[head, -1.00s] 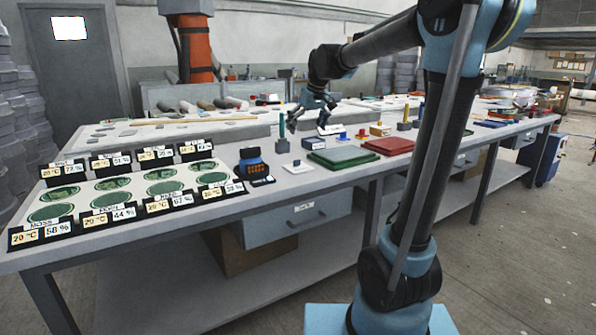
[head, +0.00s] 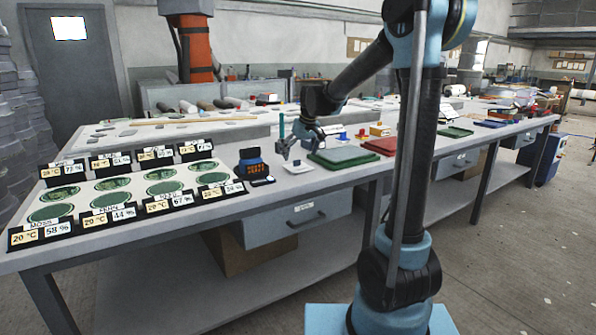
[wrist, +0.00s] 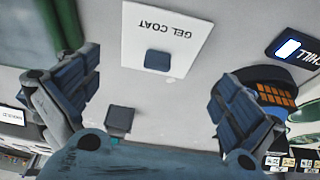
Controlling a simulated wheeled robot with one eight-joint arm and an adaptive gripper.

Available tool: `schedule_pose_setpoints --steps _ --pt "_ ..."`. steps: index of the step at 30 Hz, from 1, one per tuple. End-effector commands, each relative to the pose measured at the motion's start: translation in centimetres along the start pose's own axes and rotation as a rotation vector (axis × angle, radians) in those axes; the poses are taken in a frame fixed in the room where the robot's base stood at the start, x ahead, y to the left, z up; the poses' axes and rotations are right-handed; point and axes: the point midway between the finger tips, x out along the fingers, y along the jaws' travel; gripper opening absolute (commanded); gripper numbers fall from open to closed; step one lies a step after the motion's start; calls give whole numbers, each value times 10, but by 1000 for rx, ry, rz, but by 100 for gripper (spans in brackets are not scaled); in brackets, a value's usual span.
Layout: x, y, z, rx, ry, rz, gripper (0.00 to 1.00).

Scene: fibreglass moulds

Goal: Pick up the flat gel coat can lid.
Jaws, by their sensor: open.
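A small, flat dark-blue square piece (wrist: 157,60) lies on a white card (wrist: 172,25) printed GEL COAT; I take this piece as the lid. In the head view, the white card (head: 297,168) lies on the bench with the blue piece (head: 297,162) on it. My gripper (head: 287,150) hangs low just behind and left of the card in that view. In the wrist view, my gripper (wrist: 160,76) is open and empty, with the blue piece between the fingers in the picture. Its height above the piece is hard to judge.
A grey block (wrist: 119,119) stands near the card. A device with orange keys (head: 252,163) is left of the card, a green slab (head: 342,156) right of it. Labelled green discs (head: 112,183) fill the bench's left end. Bare bench surrounds the card.

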Motion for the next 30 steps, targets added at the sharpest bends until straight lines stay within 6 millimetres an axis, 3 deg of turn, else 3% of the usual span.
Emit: schedule_pose_setpoints --steps 12,23,27,30 --pt "43 4 -8 0 0 0 100" --pt "50 4 -8 0 0 0 100" --pt "50 4 -8 0 0 0 71" --pt "50 4 -7 0 0 0 67"
